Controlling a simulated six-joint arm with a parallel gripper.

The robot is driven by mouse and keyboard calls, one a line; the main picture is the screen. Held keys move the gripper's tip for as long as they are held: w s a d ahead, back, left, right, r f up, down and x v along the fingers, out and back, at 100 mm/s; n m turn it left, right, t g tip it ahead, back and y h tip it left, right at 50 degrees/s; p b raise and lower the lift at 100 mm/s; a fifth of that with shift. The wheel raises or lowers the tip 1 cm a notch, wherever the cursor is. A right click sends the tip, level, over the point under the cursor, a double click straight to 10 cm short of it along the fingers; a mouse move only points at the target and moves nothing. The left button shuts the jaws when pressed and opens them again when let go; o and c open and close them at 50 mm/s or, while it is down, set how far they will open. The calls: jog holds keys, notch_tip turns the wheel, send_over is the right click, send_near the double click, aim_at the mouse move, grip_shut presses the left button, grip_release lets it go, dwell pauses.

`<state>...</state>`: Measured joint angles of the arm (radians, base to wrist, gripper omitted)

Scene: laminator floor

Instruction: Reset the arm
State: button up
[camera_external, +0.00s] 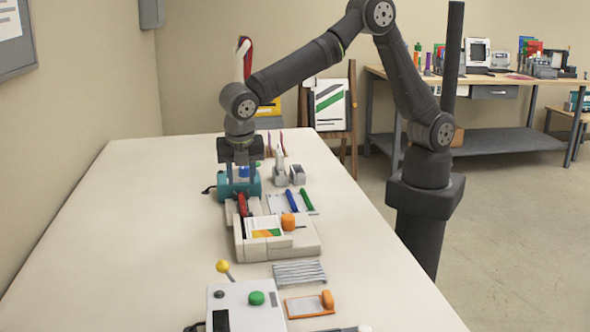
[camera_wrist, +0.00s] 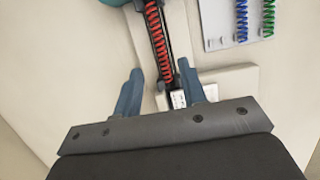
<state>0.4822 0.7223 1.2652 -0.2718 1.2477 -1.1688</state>
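My gripper (camera_external: 239,178) hangs pointing down over the far half of the long pale table (camera_external: 120,230), at the teal device (camera_external: 246,190). In the wrist view my gripper (camera_wrist: 160,68) has its two blue-grey fingers apart. A red coil (camera_wrist: 155,35) in a dark holder runs through the view between the fingers, with gaps on both sides. I cannot tell its height relative to the fingertips. The red coil also shows in the external view (camera_external: 242,204), just in front of the teal device. I see nothing held.
A cream machine with an orange knob (camera_external: 288,222) stands just nearer the camera. Blue (camera_external: 291,200) and green (camera_external: 307,200) coils lie to the right on a grey plate. A white box with a green button (camera_external: 257,298) is in front. The table's left side is clear.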

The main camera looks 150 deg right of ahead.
aim_at(242, 202)
jog(key=x, duration=0.6)
jog(key=shift+s+d+f, duration=0.1)
jog(key=shift+s+f, duration=0.05)
jog(key=shift+f, duration=0.2)
jog(key=shift+r, duration=0.35)
